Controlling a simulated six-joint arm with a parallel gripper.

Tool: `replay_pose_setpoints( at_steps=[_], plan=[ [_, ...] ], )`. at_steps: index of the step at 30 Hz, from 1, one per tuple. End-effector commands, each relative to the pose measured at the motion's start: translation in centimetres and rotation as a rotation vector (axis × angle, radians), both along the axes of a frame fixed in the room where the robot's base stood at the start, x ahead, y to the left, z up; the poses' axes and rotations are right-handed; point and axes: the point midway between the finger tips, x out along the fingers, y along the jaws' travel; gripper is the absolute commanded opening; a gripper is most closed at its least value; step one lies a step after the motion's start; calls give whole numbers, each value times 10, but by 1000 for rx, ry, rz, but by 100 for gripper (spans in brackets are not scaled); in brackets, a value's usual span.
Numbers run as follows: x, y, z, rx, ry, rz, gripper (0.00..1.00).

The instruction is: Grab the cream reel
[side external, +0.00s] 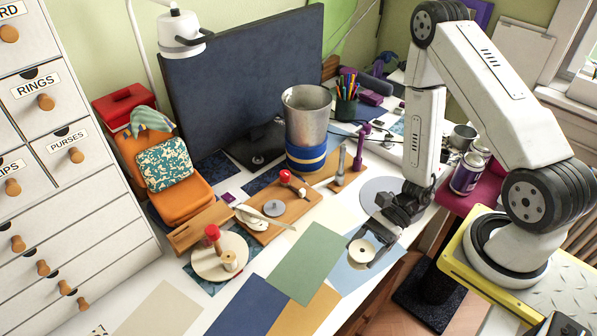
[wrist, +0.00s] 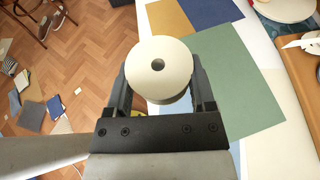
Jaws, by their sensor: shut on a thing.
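The cream reel (side external: 361,250) is a pale round spool with a dark centre hole. It sits between the fingers of my gripper (side external: 369,246), above the front edge of the white table, near a light blue sheet. In the wrist view the cream reel (wrist: 158,70) fills the gap between the two dark fingers of my gripper (wrist: 160,84), with its round face towards the camera. My gripper is shut on it. Whether the reel touches the surface below is hard to tell.
A green sheet (side external: 308,262) and a dark blue sheet (side external: 243,309) lie left of the gripper. A wooden board (side external: 290,207), a round cream board with a red-topped tool (side external: 212,234) and a metal canister (side external: 306,125) stand further back. The floor drops away right of the table edge.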

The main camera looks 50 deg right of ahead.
Motion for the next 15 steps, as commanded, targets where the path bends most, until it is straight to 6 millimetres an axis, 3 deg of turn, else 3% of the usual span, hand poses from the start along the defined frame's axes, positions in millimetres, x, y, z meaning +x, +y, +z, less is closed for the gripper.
replay_pose_setpoints(
  at_steps=[6,15],
  plan=[
    [-27,-6,13,1,0,-3,14],
    [-42,-9,19,0,-1,-1,14]
  ],
)
